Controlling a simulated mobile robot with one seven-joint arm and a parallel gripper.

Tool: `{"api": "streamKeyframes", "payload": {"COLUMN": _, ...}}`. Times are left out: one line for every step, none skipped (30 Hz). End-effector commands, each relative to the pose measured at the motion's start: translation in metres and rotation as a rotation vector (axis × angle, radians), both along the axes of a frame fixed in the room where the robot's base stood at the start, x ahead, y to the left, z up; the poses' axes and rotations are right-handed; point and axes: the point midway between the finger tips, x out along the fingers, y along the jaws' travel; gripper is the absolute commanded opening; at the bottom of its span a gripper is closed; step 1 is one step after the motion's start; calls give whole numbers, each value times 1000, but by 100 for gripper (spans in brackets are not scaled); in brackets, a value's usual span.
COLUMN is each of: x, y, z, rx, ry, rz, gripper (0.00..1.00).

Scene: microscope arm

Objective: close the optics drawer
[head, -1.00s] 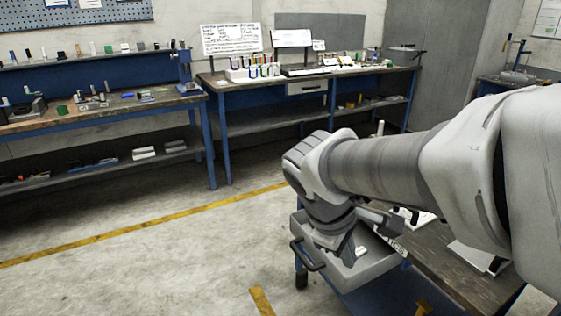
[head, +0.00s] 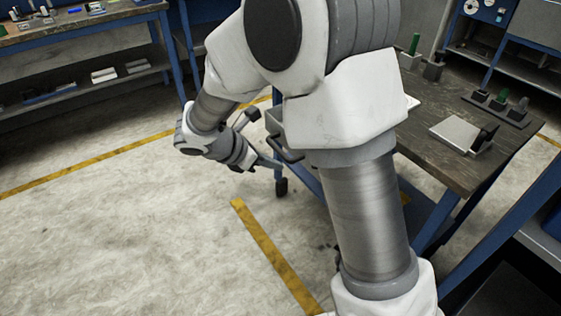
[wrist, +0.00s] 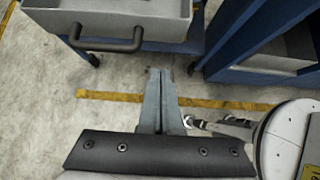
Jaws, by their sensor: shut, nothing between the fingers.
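The optics drawer (wrist: 150,14) is a light grey box at the top left of the wrist view. Its dark bar handle (wrist: 105,45) faces me, and the drawer appears pulled out from the blue-framed bench. In the head view my arm hides most of the drawer; a sliver of its front and the handle (head: 286,151) show beside the arm. In the head view my gripper (head: 273,163) is just left of the handle.
The dark bench top (head: 450,150) holds a grey block-like device (head: 460,134) and a dark holder (head: 497,108) with small posts. Another workbench (head: 75,30) stands at the back left. The floor left of my gripper is clear, with yellow tape lines (head: 262,245).

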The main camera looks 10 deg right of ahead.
Motion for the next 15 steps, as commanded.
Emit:
{"api": "streamKeyframes", "payload": {"x": 2, "y": -8, "z": -11, "rx": -2, "ry": 3, "rz": -4, "gripper": 0}}
{"api": "streamKeyframes", "payload": {"x": 4, "y": -12, "z": -16, "rx": -2, "ry": 2, "rz": -4, "gripper": 0}}
{"api": "streamKeyframes", "payload": {"x": 6, "y": -17, "z": -23, "rx": -1, "ry": 3, "rz": -5, "gripper": 0}}
{"api": "streamKeyframes", "payload": {"x": 8, "y": -22, "z": -27, "rx": -1, "ry": 3, "rz": -5, "gripper": 0}}
{"api": "streamKeyframes", "payload": {"x": 10, "y": -26, "z": -32, "rx": -1, "ry": 3, "rz": -4, "gripper": 0}}
{"api": "streamKeyframes", "payload": {"x": 13, "y": -32, "z": -38, "rx": 0, "ry": 2, "rz": -6, "gripper": 0}}
{"api": "streamKeyframes", "payload": {"x": 15, "y": -36, "z": -43, "rx": -1, "ry": 2, "rz": -6, "gripper": 0}}
{"api": "streamKeyframes", "payload": {"x": 17, "y": -40, "z": -47, "rx": -1, "ry": 2, "rz": -5, "gripper": 0}}
{"api": "streamKeyframes", "payload": {"x": 19, "y": -46, "z": -53, "rx": 0, "ry": 2, "rz": -6, "gripper": 0}}
{"api": "streamKeyframes", "payload": {"x": 21, "y": -49, "z": -58, "rx": 0, "ry": 2, "rz": -6, "gripper": 0}}
{"api": "streamKeyframes", "payload": {"x": 22, "y": -53, "z": -61, "rx": -1, "ry": 2, "rz": -5, "gripper": 0}}
{"api": "streamKeyframes", "payload": {"x": 26, "y": -59, "z": -61, "rx": 1, "ry": -1, "rz": -6, "gripper": 0}}
{"api": "streamKeyframes", "payload": {"x": 28, "y": -64, "z": -60, "rx": 2, "ry": -2, "rz": -7, "gripper": 0}}
{"api": "streamKeyframes", "payload": {"x": 30, "y": -68, "z": -60, "rx": 2, "ry": -2, "rz": -6, "gripper": 0}}
{"api": "streamKeyframes", "payload": {"x": 32, "y": -73, "z": -59, "rx": 1, "ry": -2, "rz": -6, "gripper": 0}}
